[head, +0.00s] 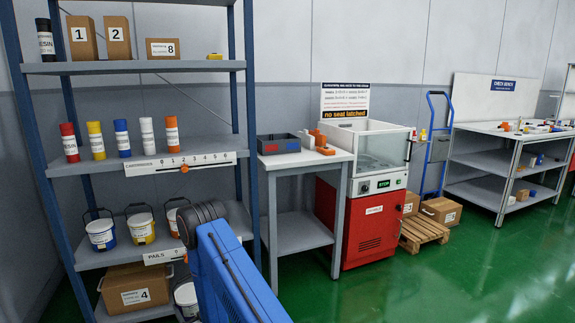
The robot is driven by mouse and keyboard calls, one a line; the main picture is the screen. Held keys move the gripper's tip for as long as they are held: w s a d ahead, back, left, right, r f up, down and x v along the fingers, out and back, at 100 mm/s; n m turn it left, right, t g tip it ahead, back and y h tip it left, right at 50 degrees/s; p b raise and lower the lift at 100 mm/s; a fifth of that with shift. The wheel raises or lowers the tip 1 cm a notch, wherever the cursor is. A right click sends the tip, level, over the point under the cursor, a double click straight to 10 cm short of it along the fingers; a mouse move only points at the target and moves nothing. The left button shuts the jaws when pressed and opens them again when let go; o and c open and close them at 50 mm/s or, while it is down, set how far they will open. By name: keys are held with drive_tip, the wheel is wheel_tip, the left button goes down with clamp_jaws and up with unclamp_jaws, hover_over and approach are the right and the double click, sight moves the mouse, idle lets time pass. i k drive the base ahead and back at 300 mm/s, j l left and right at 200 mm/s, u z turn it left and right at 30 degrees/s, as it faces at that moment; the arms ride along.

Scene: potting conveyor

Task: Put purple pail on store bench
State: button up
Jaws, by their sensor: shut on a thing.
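A pail with a blue band (101,233) and a pail with a yellow band (141,228) stand on the shelf marked PAILS. A third pail (173,218) beside them is partly hidden by my blue arm. No bench is labelled store bench; a small grey bench (340,156) stands right of the rack.
The rack (150,67) also holds cartons and several coloured bottles. A dark tray (279,144) and orange items sit on the small bench. Right of it are a red-and-white machine (372,222), a pallet (423,232), a blue hand truck and the check bench (510,134). Green floor is clear in front.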

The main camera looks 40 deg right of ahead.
sight(289, 157)
drive_tip(key=j+z, duration=0.25)
drive_tip(key=z, duration=0.15)
drive_tip(key=j+z, duration=0.2)
drive_tip(key=z, duration=0.2)
